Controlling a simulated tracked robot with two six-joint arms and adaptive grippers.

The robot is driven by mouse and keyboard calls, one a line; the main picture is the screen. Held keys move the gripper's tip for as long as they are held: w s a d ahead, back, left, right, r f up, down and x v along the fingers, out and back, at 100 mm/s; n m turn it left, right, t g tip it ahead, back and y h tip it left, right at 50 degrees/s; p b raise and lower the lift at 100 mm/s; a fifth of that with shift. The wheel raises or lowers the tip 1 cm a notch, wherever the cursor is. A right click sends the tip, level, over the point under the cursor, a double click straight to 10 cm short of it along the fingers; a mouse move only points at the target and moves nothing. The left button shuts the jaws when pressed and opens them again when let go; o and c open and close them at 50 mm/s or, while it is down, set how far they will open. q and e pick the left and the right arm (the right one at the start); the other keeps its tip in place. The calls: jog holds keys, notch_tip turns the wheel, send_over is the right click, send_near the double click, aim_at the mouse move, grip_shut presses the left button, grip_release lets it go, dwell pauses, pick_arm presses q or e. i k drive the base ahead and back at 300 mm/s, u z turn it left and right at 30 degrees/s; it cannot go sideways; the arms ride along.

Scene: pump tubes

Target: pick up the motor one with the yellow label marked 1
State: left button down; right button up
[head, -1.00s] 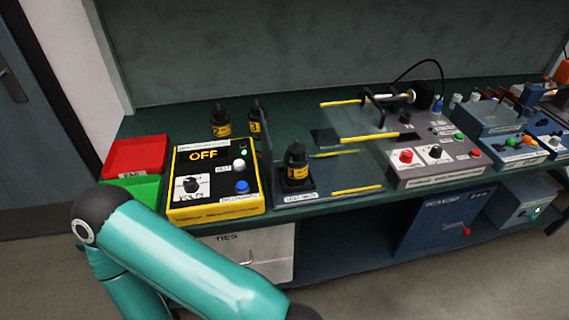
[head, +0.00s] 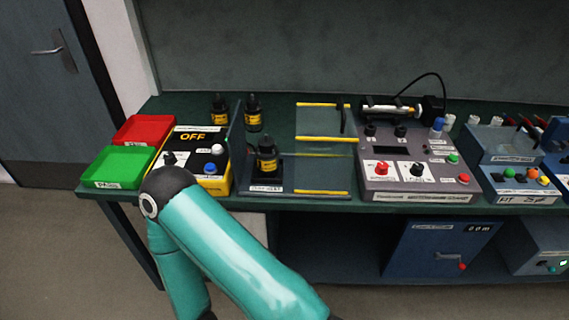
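Three black motors with yellow labels stand upright on the green bench. One motor (head: 266,157) sits on the small black base of the test plate, behind a white name tag. Two more stand behind it, a left motor (head: 220,110) and a right motor (head: 253,113). The label numbers are too small and blurred to read for sure. Neither gripper shows in the head view; only a teal arm link of mine crosses the bottom front, well short of the motors.
A yellow-edged control box (head: 190,150) reading OFF stands left of the test plate, partly hidden by my arm. Red (head: 143,130) and green (head: 118,167) bins sit at the left end. A grey console (head: 418,178) stands right. The plate's right part is clear.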

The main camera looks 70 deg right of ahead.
aim_at(267, 152)
jog(key=z, duration=1.55)
jog(key=i, duration=0.6)
jog(key=u, duration=0.2)
jog(key=k, duration=0.9)
jog(key=z, duration=0.15)
jog(key=i, duration=1)
jog(key=u, duration=0.1)
